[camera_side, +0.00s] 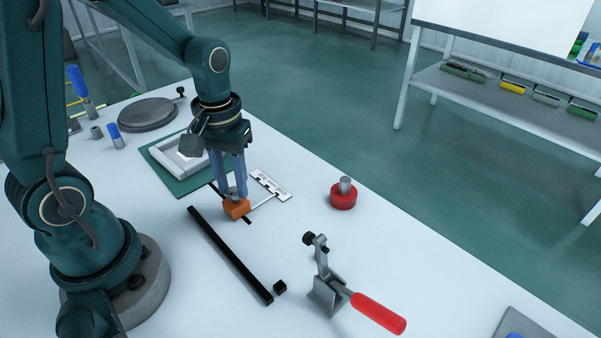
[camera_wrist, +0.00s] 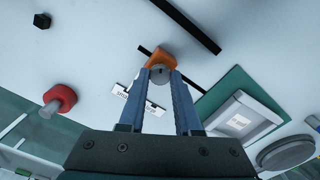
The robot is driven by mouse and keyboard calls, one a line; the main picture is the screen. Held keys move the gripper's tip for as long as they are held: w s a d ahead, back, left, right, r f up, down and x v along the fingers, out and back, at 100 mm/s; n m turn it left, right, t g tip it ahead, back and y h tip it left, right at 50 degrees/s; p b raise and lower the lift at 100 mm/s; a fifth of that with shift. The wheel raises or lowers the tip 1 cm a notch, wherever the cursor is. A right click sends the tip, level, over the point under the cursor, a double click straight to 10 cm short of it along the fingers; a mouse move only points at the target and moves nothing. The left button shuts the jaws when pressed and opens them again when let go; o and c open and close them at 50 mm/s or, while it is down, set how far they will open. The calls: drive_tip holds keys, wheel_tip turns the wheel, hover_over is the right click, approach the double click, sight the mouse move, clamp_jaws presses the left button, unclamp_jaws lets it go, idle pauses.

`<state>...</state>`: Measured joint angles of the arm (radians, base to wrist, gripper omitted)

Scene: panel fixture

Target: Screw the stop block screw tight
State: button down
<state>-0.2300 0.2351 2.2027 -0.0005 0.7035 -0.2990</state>
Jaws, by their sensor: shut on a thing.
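The stop block (camera_side: 236,209) is orange and sits on the white table beside a thin dark strip. It also shows at the fingertips in the wrist view (camera_wrist: 160,58). The stop block screw (camera_wrist: 159,74) has a round grey head at the block. My gripper (camera_side: 234,190) points down over the block, its blue fingers shut on the screw head. The wrist view shows a fingertip on each side of the head (camera_wrist: 160,76). The screw's shank is hidden, so I cannot tell how deep it sits.
A white labelled plate (camera_side: 270,186) lies close by the block. A green mat (camera_side: 163,158) with a grey frame lies behind. A black bar (camera_side: 230,255), a red-handled clamp (camera_side: 330,290) and a red knob (camera_side: 343,197) stand nearby. The table's right front is mostly clear.

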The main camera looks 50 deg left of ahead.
drive_tip(key=m, duration=2.3)
drive_tip(key=shift+m, duration=0.3)
idle(0.3)
drive_tip(key=c, duration=0.6)
unclamp_jaws()
